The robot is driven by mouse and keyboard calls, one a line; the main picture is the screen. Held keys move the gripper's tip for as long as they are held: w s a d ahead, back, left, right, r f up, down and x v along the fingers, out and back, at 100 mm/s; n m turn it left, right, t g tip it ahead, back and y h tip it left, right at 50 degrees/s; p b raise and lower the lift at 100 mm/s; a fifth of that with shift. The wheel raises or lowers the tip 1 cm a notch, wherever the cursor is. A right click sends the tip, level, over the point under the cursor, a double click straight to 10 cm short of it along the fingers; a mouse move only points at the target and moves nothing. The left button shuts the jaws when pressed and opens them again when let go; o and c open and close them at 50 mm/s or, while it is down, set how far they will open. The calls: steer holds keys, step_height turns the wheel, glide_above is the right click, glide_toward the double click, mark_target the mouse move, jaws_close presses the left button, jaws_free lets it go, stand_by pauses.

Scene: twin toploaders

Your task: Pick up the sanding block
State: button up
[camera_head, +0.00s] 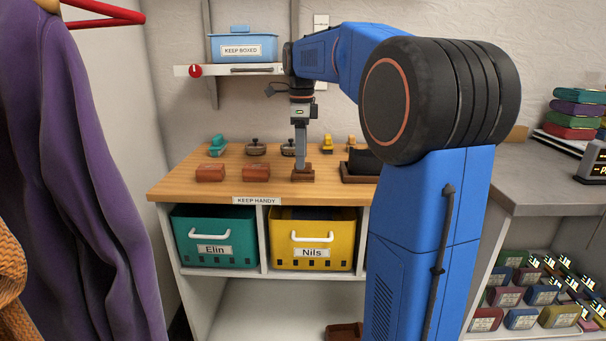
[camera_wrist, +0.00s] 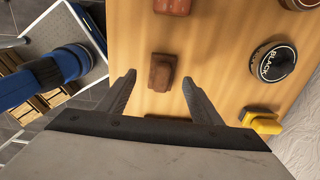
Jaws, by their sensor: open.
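A brown block with a raised grip on top, which looks like the sanding block (camera_head: 302,178), lies on the wooden counter (camera_head: 180,186) directly below my gripper (camera_head: 300,152). In the wrist view the block (camera_wrist: 160,72) appears between the two fingertips of my gripper (camera_wrist: 159,78), with a gap on each side. The fingers are open and point down at it. Nothing is held. In the head view the fingers hide part of the block's top.
Two reddish-brown blocks (camera_head: 256,172) lie to the left. Polish tins, including a black one (camera_wrist: 273,62), and yellow brushes (camera_head: 327,144) stand behind. A dark tray (camera_head: 358,177) is close on the right. A shelf (camera_head: 230,70) with a blue box (camera_head: 243,48) hangs above.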

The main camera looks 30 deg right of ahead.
mark_target(303, 172)
steer(key=shift+d+f, duration=0.15)
steer(key=shift+f, duration=1.05)
steer(key=shift+d+f, duration=0.15)
steer(key=shift+f, duration=1)
steer(key=shift+c, duration=0.3)
steer(key=c, duration=1.1)
steer(key=shift+r, duration=0.15)
step_height(303, 172, up, 9)
steer(key=shift+r, duration=0.4)
